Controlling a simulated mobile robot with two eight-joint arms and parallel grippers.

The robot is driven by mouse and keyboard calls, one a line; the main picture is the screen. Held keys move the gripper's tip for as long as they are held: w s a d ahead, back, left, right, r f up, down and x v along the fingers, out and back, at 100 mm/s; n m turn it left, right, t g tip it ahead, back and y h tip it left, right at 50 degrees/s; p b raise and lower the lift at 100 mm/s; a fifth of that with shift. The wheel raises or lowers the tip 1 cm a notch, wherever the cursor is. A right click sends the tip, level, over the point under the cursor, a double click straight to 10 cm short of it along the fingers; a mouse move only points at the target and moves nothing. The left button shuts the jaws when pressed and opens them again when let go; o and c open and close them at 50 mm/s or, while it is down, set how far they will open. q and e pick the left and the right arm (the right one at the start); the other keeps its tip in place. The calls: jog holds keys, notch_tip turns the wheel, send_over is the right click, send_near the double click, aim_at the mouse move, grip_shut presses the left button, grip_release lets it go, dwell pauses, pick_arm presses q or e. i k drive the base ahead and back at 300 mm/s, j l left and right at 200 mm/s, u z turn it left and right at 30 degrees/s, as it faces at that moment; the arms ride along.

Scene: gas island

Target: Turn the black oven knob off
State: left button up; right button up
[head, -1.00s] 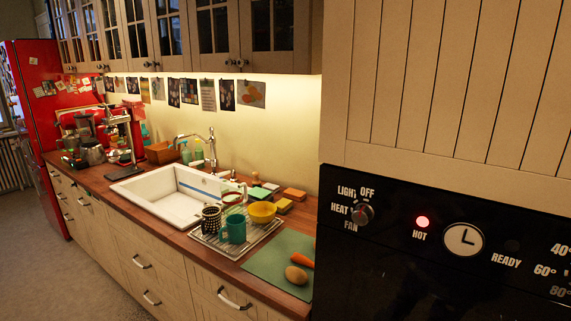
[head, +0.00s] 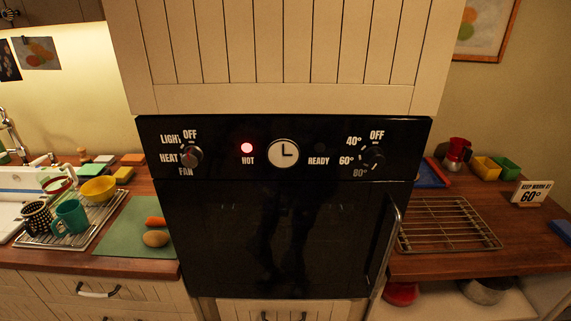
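The black oven (head: 285,235) stands in the middle of the head view, with a black control panel across its top. A knob with a grey and red face (head: 191,156) is at the panel's left, among the labels LIGHT, OFF, HEAT and FAN. A black knob (head: 373,157) is at the right, among the labels OFF, 40°, 60° and 80°. Its exact pointer direction is too small to tell. Neither of my grippers is in view.
A vertical handle (head: 383,250) is on the oven door's right side. Left counter: a green cutting board (head: 120,237) and a dish rack with mugs. Right counter: a wire rack (head: 447,224), a red moka pot (head: 457,152) and a "KEEP WARM AT 60°" sign (head: 532,192).

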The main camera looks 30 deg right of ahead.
aim_at(374, 156)
jog(key=k+l, duration=0.65)
jog(key=k+l+z, duration=0.1)
jog(key=k+l, duration=0.55)
jog(key=l, duration=0.15)
jog(key=k+l, duration=0.65)
jog(key=l+z, duration=0.05)
jog(key=l, duration=0.05)
